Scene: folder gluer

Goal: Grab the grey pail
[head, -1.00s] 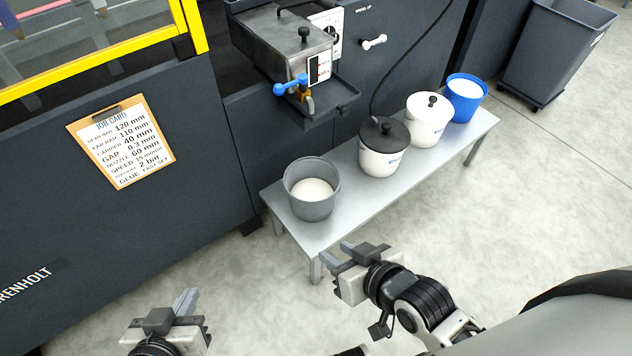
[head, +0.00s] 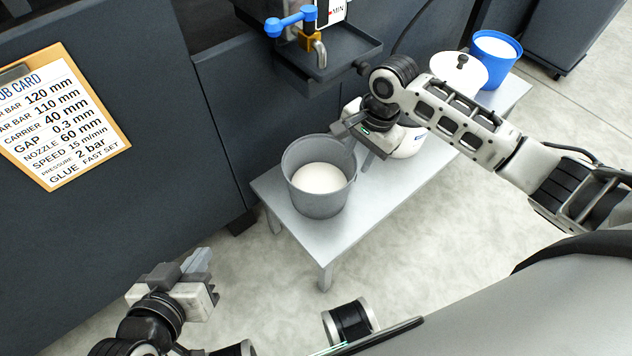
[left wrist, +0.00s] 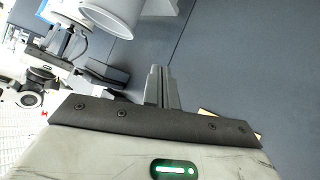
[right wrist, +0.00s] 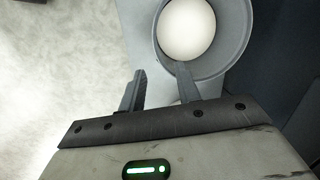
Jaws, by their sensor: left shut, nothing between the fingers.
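The grey pail (head: 318,198) stands upright on the near left end of the low bench, with a white filling inside. Its rim and filling also show at the top of the right wrist view (right wrist: 240,50). My right gripper (head: 357,138) is open at the pail's right rim. In the right wrist view its fingers (right wrist: 158,88) are apart; one overlaps the pail's wall, and I cannot tell whether it touches. My left gripper (head: 197,266) is shut and empty, low and left of the bench. Its closed fingers show in the left wrist view (left wrist: 161,88).
The bench (head: 345,232) also holds a white pot (head: 408,145) partly hidden behind my right arm, a white lidded pot (head: 462,70) and a blue pail (head: 494,62). A dispenser with a spout and blue handle (head: 290,22) overhangs behind. A job card (head: 60,120) hangs at left.

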